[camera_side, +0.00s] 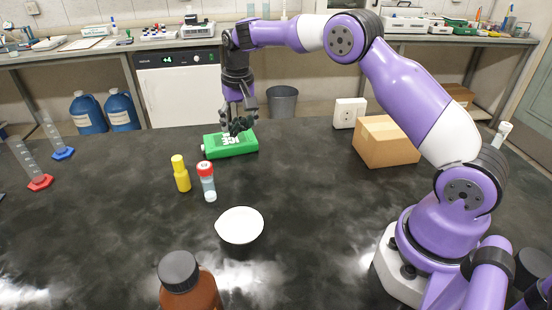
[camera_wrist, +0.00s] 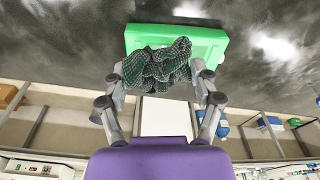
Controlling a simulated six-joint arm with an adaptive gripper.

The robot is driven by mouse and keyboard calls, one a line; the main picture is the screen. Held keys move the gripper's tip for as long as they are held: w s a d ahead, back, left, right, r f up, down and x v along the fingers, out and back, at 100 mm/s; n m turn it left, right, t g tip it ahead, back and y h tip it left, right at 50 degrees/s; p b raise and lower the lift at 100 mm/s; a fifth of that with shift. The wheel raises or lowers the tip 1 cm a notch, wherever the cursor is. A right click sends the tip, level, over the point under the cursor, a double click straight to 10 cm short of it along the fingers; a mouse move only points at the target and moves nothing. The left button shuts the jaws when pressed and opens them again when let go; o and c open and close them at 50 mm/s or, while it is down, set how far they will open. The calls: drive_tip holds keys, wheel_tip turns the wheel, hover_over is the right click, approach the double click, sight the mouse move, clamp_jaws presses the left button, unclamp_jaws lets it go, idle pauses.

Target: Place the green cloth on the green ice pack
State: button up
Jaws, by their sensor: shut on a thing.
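The green ice pack (camera_side: 222,149) lies flat on the dark bench top, with white lettering on its upper face. It also shows in the wrist view (camera_wrist: 213,37). The green cloth (camera_wrist: 157,66) is a crumpled, dark green checked bundle. My gripper (camera_wrist: 157,82) is shut on the cloth, with a finger on each side of it. In the side view my gripper (camera_side: 240,118) points down over the ice pack, and the cloth (camera_side: 239,127) is at its fingertips, above or touching the pack's top. I cannot tell if it touches.
A white bowl (camera_side: 240,225) and a brown bottle (camera_side: 188,285) are nearer. A cardboard box (camera_side: 388,141) and a white socket box (camera_side: 349,113) stand to the right.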

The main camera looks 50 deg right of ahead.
sight(241, 133)
drive_tip(key=shift+f, duration=1.75)
drive_tip(key=shift+f, duration=0.15)
drive_tip(key=o, duration=0.7)
drive_tip(key=shift+c, duration=0.2)
